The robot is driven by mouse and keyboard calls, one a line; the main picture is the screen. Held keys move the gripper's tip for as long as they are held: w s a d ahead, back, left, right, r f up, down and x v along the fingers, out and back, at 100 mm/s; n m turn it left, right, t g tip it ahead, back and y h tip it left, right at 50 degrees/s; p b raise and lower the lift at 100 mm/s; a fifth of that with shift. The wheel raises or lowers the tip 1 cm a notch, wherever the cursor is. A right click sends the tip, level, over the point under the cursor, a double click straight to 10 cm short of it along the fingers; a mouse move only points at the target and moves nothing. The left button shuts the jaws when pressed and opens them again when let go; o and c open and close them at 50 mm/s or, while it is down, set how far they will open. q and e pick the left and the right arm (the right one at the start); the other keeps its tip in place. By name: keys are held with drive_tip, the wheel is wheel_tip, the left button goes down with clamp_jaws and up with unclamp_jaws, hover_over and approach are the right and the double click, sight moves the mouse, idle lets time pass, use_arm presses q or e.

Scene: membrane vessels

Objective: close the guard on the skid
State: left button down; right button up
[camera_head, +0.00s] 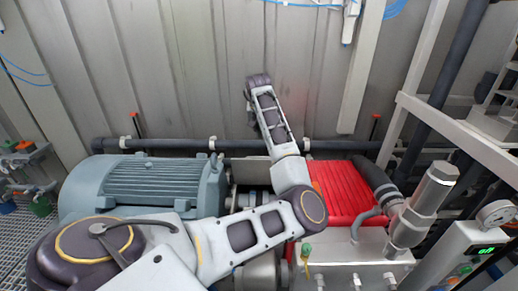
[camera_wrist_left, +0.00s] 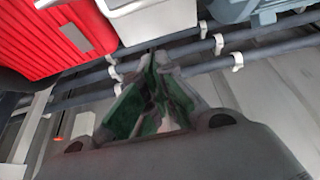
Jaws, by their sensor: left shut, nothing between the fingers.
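The skid carries a blue-grey ribbed motor (camera_head: 150,182) and a red ribbed housing (camera_head: 345,190). Between them a shaft coupling (camera_head: 256,198) lies uncovered. A pale grey panel (camera_head: 250,170), which looks like the guard, stands raised behind the coupling, partly hidden by my left arm. In the left wrist view a pale grey box-like guard (camera_wrist_left: 150,18) sits between the red housing (camera_wrist_left: 55,40) and the motor (camera_wrist_left: 245,8). My left gripper (camera_wrist_left: 153,60) is shut and empty, its tips just below the guard in that view; contact cannot be told. In the head view my arm mostly hides it (camera_head: 250,112).
Dark pipes (camera_head: 330,144) with white clamps run behind the skid, before a corrugated wall (camera_head: 215,75). A metal cylinder (camera_head: 425,205), a gauge (camera_head: 496,215) and a white frame (camera_head: 460,130) crowd the right. Open space lies above the pipes.

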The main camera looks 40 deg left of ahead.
use_arm(q)
drive_tip(key=shift+x, duration=4.95)
drive_tip(key=shift+s+d+f, duration=0.15)
drive_tip(key=shift+s+d, duration=1.15)
drive_tip(key=shift+s, duration=0.3)
use_arm(e)
drive_tip(key=shift+s+a+r, duration=0.1)
drive_tip(key=shift+s+r, duration=0.1)
drive_tip(key=shift+s, duration=0.2)
use_arm(q)
drive_tip(key=shift+p, duration=0.3)
use_arm(e)
drive_tip(key=shift+s, duration=0.1)
